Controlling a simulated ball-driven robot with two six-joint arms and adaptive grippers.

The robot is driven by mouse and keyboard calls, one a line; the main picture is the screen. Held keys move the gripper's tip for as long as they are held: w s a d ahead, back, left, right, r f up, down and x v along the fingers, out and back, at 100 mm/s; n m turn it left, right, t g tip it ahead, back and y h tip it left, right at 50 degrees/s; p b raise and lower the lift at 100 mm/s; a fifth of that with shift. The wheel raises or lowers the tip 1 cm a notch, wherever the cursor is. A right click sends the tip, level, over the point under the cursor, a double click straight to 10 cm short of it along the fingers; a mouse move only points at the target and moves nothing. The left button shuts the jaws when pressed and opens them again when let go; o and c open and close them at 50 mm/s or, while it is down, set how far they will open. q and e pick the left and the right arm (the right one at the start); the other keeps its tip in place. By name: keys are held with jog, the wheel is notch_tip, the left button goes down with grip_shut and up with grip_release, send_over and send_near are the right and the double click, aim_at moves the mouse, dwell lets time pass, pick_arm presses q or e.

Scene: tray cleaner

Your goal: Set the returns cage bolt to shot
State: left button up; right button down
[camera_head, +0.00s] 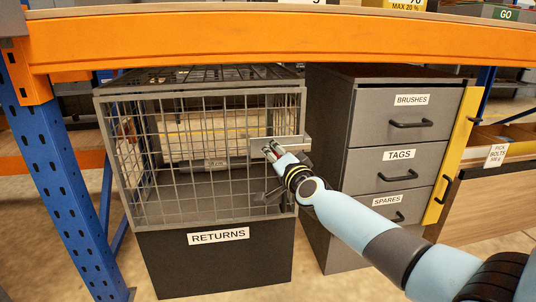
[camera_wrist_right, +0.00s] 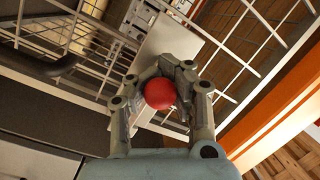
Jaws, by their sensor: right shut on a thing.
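The returns cage (camera_head: 200,91) is a grey wire mesh cage on a dark base labelled RETURNS, under the orange beam. The bolt's pale grey plate (camera_head: 291,143) sits at the right side of the cage front. My right gripper (camera_head: 270,150) is at this plate. In the right wrist view, the right gripper (camera_wrist_right: 160,88) is shut on the bolt's red ball knob (camera_wrist_right: 160,94), with the pale plate (camera_wrist_right: 172,42) just behind it. The fingers hide the knob's sides, and how far the bolt reaches cannot be told. My left gripper is not in view.
A grey drawer cabinet (camera_head: 327,140) labelled BRUSHES, TAGS and SPARES stands close to the right of the cage. An orange beam (camera_head: 200,42) crosses above, with a blue post (camera_head: 62,190) at left. A dark cage handle (camera_head: 268,197) sits below the gripper.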

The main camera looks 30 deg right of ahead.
jog(key=shift+s+d+f, duration=0.15)
jog(key=shift+s+f, duration=0.05)
jog(key=shift+f, duration=0.05)
jog(key=c, duration=1.4)
grip_release()
jog(key=shift+s+d+r, duration=0.15)
jog(key=shift+s+d, duration=0.05)
jog(key=shift+s, duration=0.15)
jog(key=o, duration=0.4)
jog(key=shift+d, duration=0.1)
jog(key=s, duration=0.4)
jog(key=s+a, duration=0.1)
jog(key=s, duration=0.2)
jog(key=s+a, duration=0.1)
jog(key=s, duration=0.3)
jog(key=shift+s+a, duration=0.1)
jog(key=shift+s, duration=0.25)
